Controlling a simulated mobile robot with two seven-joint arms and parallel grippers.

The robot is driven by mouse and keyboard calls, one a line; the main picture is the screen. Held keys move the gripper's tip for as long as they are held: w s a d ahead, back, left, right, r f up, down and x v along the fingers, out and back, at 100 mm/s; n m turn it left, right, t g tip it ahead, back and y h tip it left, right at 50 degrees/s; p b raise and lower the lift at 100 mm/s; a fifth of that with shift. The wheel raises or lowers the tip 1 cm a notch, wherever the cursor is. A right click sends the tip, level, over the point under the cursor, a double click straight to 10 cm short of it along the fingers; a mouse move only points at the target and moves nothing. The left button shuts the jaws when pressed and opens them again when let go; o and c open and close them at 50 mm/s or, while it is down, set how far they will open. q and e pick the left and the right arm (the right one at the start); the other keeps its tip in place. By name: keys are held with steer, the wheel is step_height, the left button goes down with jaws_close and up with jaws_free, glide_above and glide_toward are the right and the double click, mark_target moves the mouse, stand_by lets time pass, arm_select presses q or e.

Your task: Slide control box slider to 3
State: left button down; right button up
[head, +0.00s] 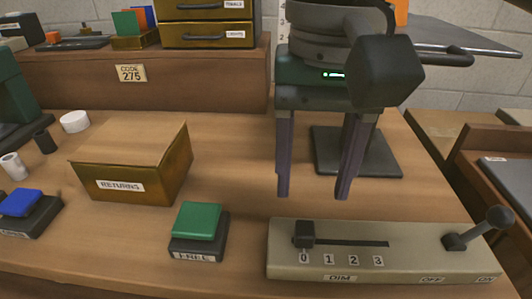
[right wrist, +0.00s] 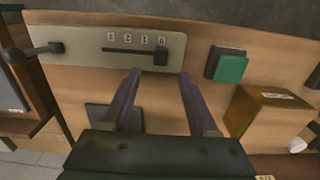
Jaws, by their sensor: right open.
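The control box (head: 400,269) is a beige panel at the front right of the table, marked DIM, with digits 0 to 3. Its dark slider knob (head: 304,234) stands at 0, the left end of the slot. In the right wrist view the knob (right wrist: 161,55) is at the right end of the slot, beyond my fingertips. My right gripper (head: 311,194) hangs above the table behind the box, fingers apart and empty, not touching the knob. In the right wrist view its fingers (right wrist: 160,72) point toward the box. My left gripper is not in view.
A lever (head: 478,229) stands up at the box's right end, by OFF and ON. A green button (head: 198,221) is left of the box, and a RETURNS carton (head: 135,160) is behind it. A dark square plate (head: 375,160) lies behind my right fingers.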

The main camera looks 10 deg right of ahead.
mark_target(306, 228)
step_height(306, 228, down, 8)
steer(key=shift+r+b, duration=0.15)
steer(key=shift+b, duration=0.65)
steer(key=c, duration=0.4)
jaws_close()
stand_by(0.4)
